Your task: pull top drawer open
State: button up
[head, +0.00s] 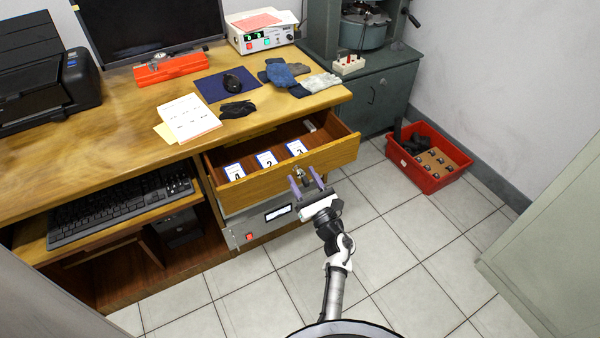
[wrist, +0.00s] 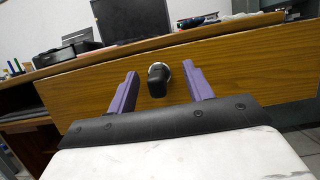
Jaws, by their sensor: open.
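The top drawer (head: 331,157) of the wooden desk stands open, pulled out toward me. A gap shows between the knob and each finger. In the head view the knob is partly hidden by the fingers.
Below the drawer is a grey unit (head: 263,219) with a display and a red button. A red crate (head: 428,158) of dark parts stands on the floor to the right. A pale cabinet (head: 545,240) is at far right. Tiled floor (head: 410,255) between is clear.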

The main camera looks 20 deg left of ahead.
jog(key=shift+c, duration=0.3)
jog(key=c, duration=0.9)
jog(key=shift+s+d+b, duration=0.1)
jog(key=shift+s+d, duration=0.85)
jog(key=shift+d, duration=0.25)
jog(key=shift+s+d+b, duration=0.15)
jog(key=shift+s+d, duration=0.75)
jog(key=shift+d, duration=0.25)
jog(key=shift+s+d+b, duration=0.1)
jog(key=shift+s+d, duration=0.85)
jog(key=shift+d, duration=0.25)
jog(key=shift+c, duration=0.2)
jog(key=shift+s+d+b, duration=0.2)
jog(key=shift+s+d, duration=0.7)
jog(key=shift+d, duration=0.3)
jog(key=shift+s+d+b, duration=0.15)
jog(key=shift+s+d, duration=0.75)
jog(key=shift+d, duration=0.25)
jog(key=shift+f+b, duration=0.1)
jog(key=shift+b, duration=0.6)
jog(key=o, duration=1)
